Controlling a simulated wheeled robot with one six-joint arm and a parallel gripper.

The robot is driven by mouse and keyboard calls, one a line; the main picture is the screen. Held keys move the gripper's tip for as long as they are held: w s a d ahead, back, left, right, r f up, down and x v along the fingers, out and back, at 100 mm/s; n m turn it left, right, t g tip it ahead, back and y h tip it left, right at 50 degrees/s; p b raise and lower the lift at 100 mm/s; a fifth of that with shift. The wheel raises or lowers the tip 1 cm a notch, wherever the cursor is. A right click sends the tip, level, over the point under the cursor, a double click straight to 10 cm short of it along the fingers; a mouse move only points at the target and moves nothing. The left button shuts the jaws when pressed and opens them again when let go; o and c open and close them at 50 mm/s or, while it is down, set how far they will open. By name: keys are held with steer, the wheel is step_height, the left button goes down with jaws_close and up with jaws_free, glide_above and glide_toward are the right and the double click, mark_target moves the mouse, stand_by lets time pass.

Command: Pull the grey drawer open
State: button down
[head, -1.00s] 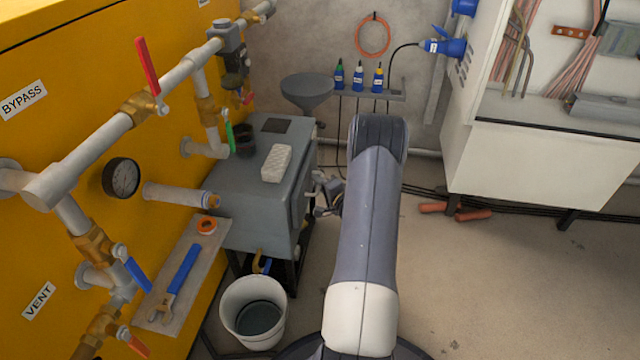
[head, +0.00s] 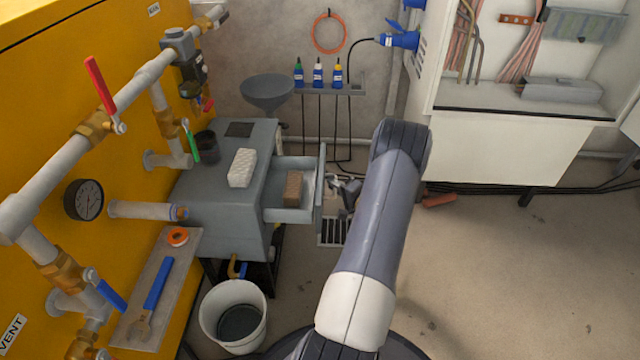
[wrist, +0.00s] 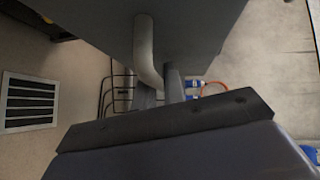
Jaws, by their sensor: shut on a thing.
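The grey drawer (head: 296,200) stands out from the right side of the grey cabinet (head: 225,232), with its inside showing from above. A brown block (head: 293,188) lies in it. My gripper (head: 335,186) is at the outer side of the drawer front, partly hidden behind my arm in the head view. In the wrist view my gripper's fingers (wrist: 160,95) are shut on the pale drawer handle (wrist: 144,48), below the grey drawer front (wrist: 190,25).
A white block (head: 242,168) and a dark cup (head: 207,146) sit on the cabinet top. A white bucket (head: 233,318) stands in front of the cabinet. A floor grate (head: 333,232) lies below the drawer.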

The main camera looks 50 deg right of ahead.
steer(key=shift+s+d, duration=0.1)
steer(key=c, duration=1.8)
jaws_free()
steer(key=shift+o, duration=0.2)
steer(key=s+a+r+p, duration=0.1)
steer(key=s+p, duration=0.2)
steer(key=s, duration=0.7)
steer(key=shift+s+r, duration=0.25)
steer(key=shift+s, duration=0.1)
steer(key=w+b, duration=0.1)
steer(key=w, duration=0.2)
steer(key=w+f+b, duration=0.1)
steer(key=w, duration=0.2)
steer(key=w+d+b, duration=0.1)
steer(key=w, duration=0.3)
steer(key=shift+w+f, duration=0.1)
steer(key=shift+f, duration=0.2)
steer(key=shift+w+a, duration=0.1)
steer(key=shift+w, duration=0.3)
